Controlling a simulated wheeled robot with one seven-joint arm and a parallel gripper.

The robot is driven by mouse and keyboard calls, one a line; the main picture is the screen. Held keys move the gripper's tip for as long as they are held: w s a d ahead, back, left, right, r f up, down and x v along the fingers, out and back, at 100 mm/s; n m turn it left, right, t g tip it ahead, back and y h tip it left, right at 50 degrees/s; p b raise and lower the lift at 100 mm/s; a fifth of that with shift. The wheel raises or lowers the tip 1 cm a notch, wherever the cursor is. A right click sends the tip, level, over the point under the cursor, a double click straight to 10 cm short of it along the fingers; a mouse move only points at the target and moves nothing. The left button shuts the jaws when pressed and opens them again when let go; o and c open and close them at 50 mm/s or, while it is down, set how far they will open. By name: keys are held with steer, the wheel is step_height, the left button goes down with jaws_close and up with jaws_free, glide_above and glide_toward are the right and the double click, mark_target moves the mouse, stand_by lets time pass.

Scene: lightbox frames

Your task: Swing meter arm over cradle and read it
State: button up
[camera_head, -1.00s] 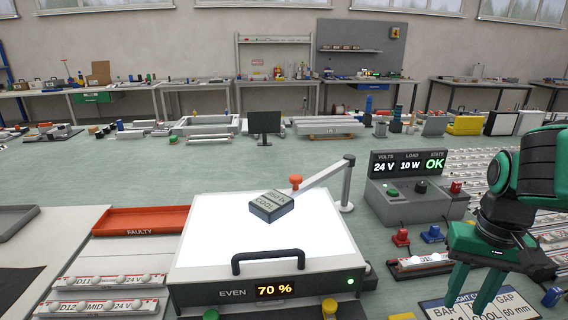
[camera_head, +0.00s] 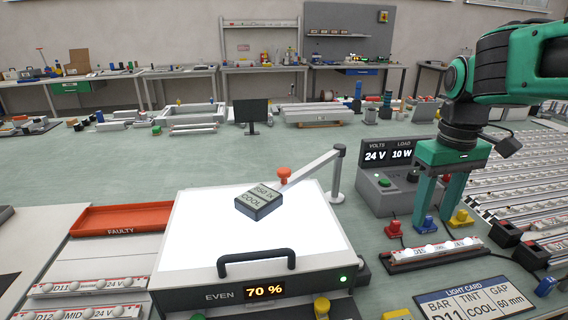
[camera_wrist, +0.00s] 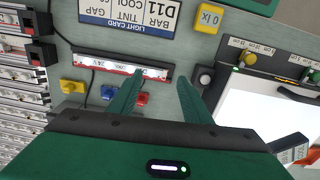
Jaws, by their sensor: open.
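The meter arm is a pale bar (camera_head: 312,170) on a grey post (camera_head: 337,178), with an orange knob (camera_head: 284,174). Its dark meter head (camera_head: 258,204) reads COOL and what looks like 850 lx, and sits over the glowing lightbox panel (camera_head: 210,240). The cradle (camera_head: 437,263) holds a light bar (camera_head: 436,250) right of the lightbox. It also shows in the wrist view (camera_wrist: 122,67). My gripper (camera_head: 434,226) is open and empty, pointing down near the cradle. In the wrist view its fingers (camera_wrist: 160,80) are spread beside the bar's end.
The lightbox display (camera_head: 264,291) reads EVEN 70 %. A power unit (camera_head: 385,190) showing 24 V and 10 W stands behind the cradle. Red (camera_head: 393,229), blue and yellow clips lie nearby. A light card (camera_head: 468,300) lies in front; a faulty tray (camera_head: 122,218) is left.

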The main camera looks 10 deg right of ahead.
steer(key=w+a+r+n, duration=0.9)
steer(key=w+a, duration=0.3)
steer(key=a, duration=0.1)
step_height(320, 180, up, 5)
steer(key=n, duration=0.7)
glide_above(284, 170)
step_height(284, 170, down, 10)
steer(key=shift+w+f, duration=0.15)
jaws_close()
steer(key=shift+n, duration=0.3)
